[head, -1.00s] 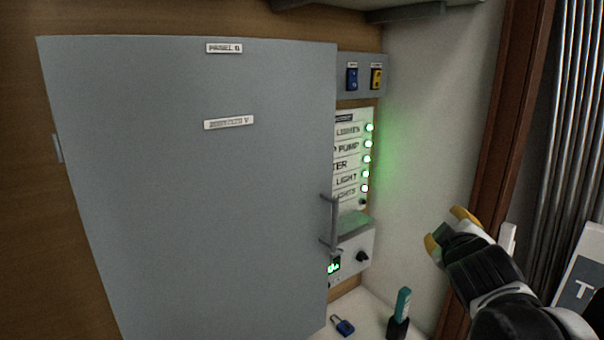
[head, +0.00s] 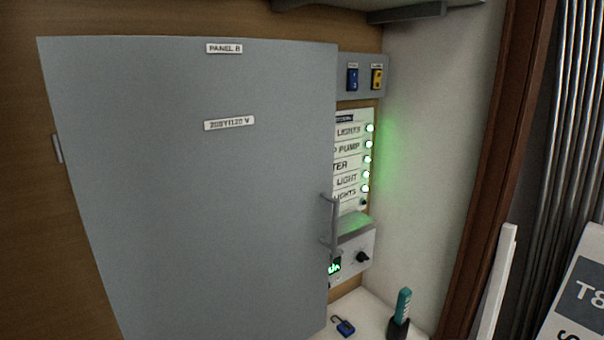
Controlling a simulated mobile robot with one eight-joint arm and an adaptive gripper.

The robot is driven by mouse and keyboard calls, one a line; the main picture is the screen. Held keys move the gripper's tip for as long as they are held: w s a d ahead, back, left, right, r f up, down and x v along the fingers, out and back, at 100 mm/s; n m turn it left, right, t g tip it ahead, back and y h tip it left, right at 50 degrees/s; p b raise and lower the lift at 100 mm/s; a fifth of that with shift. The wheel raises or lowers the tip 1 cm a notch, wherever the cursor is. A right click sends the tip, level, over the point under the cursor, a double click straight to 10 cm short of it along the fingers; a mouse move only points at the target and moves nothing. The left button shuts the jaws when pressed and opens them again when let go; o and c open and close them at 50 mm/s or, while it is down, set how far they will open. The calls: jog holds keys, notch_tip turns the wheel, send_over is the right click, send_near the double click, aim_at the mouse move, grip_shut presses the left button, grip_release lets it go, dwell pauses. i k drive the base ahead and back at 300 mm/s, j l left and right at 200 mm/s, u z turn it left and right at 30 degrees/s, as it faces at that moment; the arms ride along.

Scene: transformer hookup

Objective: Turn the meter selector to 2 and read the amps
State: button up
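The meter (head: 353,250) is a light box low on the wall, right of the grey panel door (head: 200,190). Its black selector knob (head: 362,257) is in view, but I cannot read which position it points to. Its green display (head: 334,266) is partly hidden behind the door's edge and handle, and its digits are too small to read. My gripper is not in view.
The door handle (head: 330,225) stands out just left of the meter. Above are a lamp board (head: 352,160) with several lit green lamps and two switches, blue (head: 352,79) and yellow (head: 376,79). A blue padlock (head: 343,327) and a teal-handled tool (head: 403,305) are on the ledge.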

aim_at(361, 255)
jog(key=k+l+u, duration=0.1)
jog(key=l+u, duration=0.25)
jog(key=k+l+u, duration=0.1)
jog(key=l+u, duration=0.25)
jog(key=l, duration=0.1)
